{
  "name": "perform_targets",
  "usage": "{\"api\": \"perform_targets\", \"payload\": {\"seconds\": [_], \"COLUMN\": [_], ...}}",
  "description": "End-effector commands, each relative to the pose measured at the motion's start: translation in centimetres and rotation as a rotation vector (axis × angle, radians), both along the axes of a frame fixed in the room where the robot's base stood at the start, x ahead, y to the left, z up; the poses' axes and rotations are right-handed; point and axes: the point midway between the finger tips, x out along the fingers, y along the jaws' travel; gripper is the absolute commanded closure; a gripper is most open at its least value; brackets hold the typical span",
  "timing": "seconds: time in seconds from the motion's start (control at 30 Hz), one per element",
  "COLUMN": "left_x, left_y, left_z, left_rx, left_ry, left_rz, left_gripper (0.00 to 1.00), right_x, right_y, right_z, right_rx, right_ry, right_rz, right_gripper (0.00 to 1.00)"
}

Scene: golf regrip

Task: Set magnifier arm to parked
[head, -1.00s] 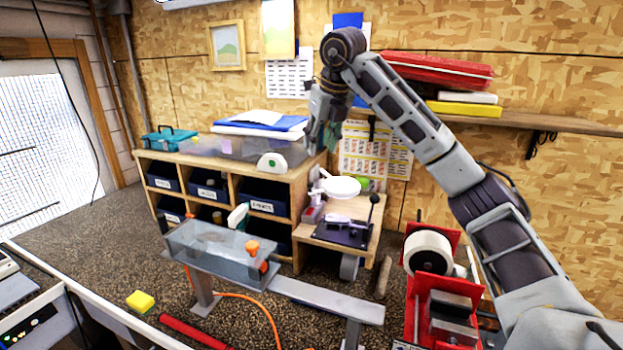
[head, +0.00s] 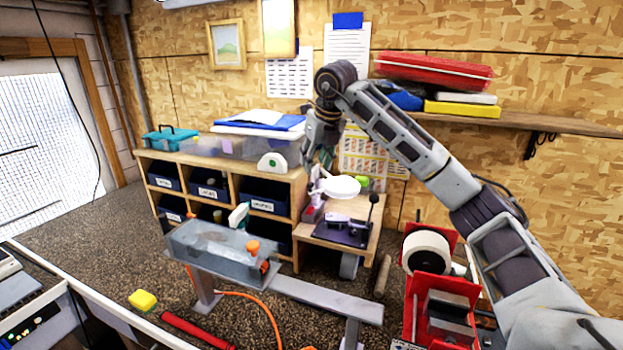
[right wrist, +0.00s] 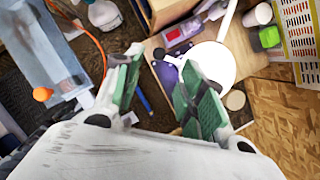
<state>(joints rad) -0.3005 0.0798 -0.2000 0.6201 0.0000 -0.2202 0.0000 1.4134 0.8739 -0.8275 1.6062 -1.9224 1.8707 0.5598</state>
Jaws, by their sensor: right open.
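The magnifier (head: 341,187) has a round white head and stands over the small wooden bench at the centre of the head view. In the right wrist view its white disc (right wrist: 212,66) lies just beyond my right finger, with a pale arm (right wrist: 228,18) running up from it. My right gripper (head: 320,155) points down above and slightly left of the magnifier head. In the right wrist view my right gripper (right wrist: 152,85) is open, with green pads apart and nothing between them. Whether a finger touches the disc I cannot tell. My left gripper is not in view.
A dark device with a lever (head: 345,231) sits on the bench below the magnifier. A cubby shelf (head: 232,180) with blue bins stands left. A grey water tank (head: 215,245) is in front. A red stand with a white roll (head: 428,252) is at right.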

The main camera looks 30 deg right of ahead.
Motion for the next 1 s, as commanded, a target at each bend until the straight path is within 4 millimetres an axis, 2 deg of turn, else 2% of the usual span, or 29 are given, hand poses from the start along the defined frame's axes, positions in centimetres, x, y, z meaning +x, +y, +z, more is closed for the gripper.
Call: {"api": "perform_targets", "payload": {"seconds": [0.53, 0.73, 1.0], "left_x": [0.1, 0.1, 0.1], "left_y": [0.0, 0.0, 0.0], "left_z": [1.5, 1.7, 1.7], "left_rx": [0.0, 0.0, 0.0], "left_ry": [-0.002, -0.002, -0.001], "left_rz": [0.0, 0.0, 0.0], "left_gripper": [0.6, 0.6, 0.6], "right_x": [2.4, 2.9, 2.9], "right_y": [0.0, 0.0, 0.0], "right_z": [-5.9, -7.0, -7.2], "right_rx": [-0.001, 0.0, 0.0], "right_ry": [0.003, 0.001, 0.001], "right_rz": [0.0, 0.0, 0.0], "right_gripper": [0.6, 0.6, 0.6]}}
